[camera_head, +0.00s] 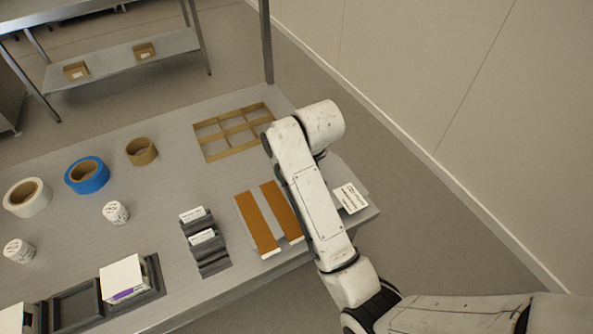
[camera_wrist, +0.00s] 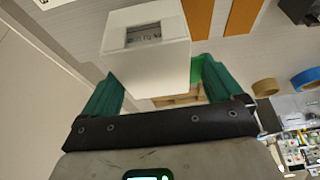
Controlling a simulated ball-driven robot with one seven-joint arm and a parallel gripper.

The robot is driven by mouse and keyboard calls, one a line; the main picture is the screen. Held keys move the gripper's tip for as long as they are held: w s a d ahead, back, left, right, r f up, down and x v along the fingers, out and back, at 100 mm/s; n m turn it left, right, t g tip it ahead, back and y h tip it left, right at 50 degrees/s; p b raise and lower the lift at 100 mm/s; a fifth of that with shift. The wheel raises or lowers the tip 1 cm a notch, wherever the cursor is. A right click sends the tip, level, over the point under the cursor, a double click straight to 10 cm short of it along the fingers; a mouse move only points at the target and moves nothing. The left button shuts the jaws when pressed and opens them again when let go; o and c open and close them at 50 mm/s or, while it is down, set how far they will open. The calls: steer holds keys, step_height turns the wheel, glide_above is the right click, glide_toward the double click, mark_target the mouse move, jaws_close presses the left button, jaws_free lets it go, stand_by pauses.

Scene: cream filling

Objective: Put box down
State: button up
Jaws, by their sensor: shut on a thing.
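A white box (camera_wrist: 147,58) with a small dark-framed label sits between the green fingers of my gripper (camera_wrist: 158,85) in the wrist view. The gripper is shut on it. In the head view my white arm hides the gripper and the held box. Another white box with a purple mark (camera_head: 123,277) rests in a dark tray (camera_head: 153,292) at the front left of the table. The grey table (camera_head: 160,200) lies under the arm. Whether the held box touches the table cannot be told.
A cardboard divider grid (camera_head: 228,132) lies by the far edge. Two orange strips (camera_head: 258,222) and dark holders with labels (camera_head: 207,245) lie nearer. White (camera_head: 27,197), blue (camera_head: 87,175) and brown (camera_head: 141,151) tape rolls stand left. A white card (camera_head: 350,198) lies right of the arm.

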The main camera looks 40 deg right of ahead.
steer(key=shift+w+d+f, duration=0.2)
steer(key=shift+w+f, duration=0.15)
steer(key=shift+f, duration=0.15)
steer(key=shift+f+p, duration=0.4)
steer(key=shift+f, duration=1.15)
steer(key=o, duration=0.9)
steer(key=shift+f, duration=0.15)
steer(key=shift+o, duration=0.2)
steer(key=v, duration=1.1)
steer(key=shift+w+d, duration=0.1)
steer(key=shift+s+r, duration=0.3)
steer(key=shift+r, duration=0.3)
